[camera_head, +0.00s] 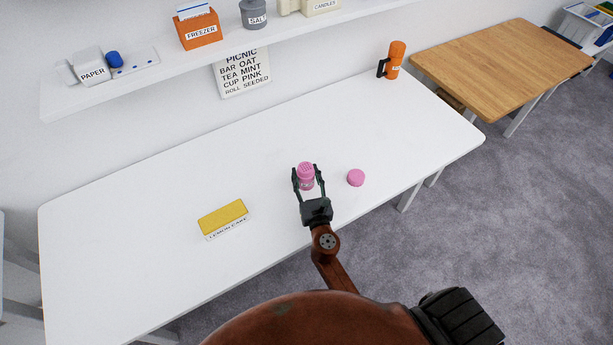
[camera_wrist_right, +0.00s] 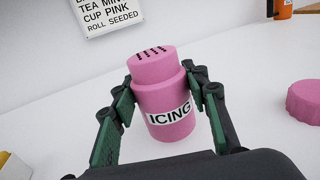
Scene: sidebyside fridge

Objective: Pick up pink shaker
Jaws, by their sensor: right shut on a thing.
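The pink shaker (camera_head: 306,170) has a holed top and a white label reading ICING. It stands upright in the right wrist view (camera_wrist_right: 160,90), between the two fingers of my right gripper. My right gripper (camera_head: 308,182) is shut on the shaker, with a finger on each side, over the white table. I cannot tell whether the shaker's base touches the table. The fingers also show in the right wrist view (camera_wrist_right: 162,115). My left gripper is not in view.
A round pink piece (camera_head: 356,178) lies on the white table (camera_head: 150,215), right of the shaker. A yellow lemon cake box (camera_head: 223,217) lies to the left. An orange container with a dark handle (camera_head: 396,60) stands at the back right. A shelf (camera_head: 150,90) runs above the table.

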